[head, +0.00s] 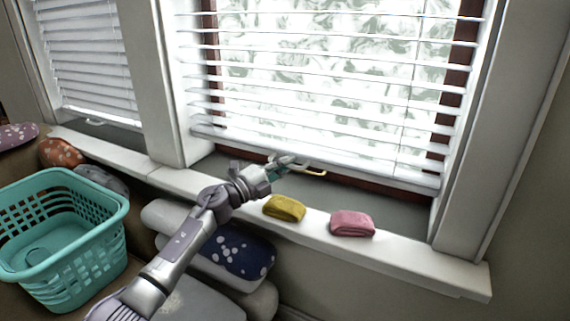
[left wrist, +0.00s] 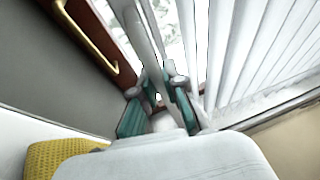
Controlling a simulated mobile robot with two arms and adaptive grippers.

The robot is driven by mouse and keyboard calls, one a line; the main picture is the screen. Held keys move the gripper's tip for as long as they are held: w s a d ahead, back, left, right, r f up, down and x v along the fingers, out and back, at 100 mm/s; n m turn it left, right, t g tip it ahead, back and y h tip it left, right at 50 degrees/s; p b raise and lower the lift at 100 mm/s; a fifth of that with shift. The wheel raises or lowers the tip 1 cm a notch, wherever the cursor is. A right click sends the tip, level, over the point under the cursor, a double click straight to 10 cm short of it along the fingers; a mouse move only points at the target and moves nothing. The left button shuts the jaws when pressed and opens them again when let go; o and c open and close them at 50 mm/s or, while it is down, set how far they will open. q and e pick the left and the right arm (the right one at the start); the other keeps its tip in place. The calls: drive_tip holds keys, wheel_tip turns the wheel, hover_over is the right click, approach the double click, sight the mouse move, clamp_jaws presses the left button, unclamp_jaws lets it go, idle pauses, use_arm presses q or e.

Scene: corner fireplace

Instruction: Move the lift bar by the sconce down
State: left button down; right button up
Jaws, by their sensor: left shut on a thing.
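The white lift bar (head: 372,171) is the bottom rail of the slatted blind on the larger window. It hangs low, a little above the sill, with daylight showing between the slats above. My left gripper (head: 284,165) is at the middle of this bar. In the left wrist view the teal-padded fingers (left wrist: 164,108) are shut on the white lift bar (left wrist: 146,38), which runs up from between them. The exact contact is partly hidden by the fingers and wrist housing. The sconce is not in view. My right gripper is not in view.
A brass handle (left wrist: 90,38) on the brown window frame is close by. A yellow cloth (head: 284,208) and a pink cloth (head: 352,223) lie on the white sill (head: 410,262). Cushions and a teal basket (head: 62,238) are below left. A second blind (head: 85,60) hangs at left.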

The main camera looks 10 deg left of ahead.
use_arm(q)
drive_tip(key=c, duration=1.2)
unclamp_jaws()
drive_tip(key=v, duration=1.2)
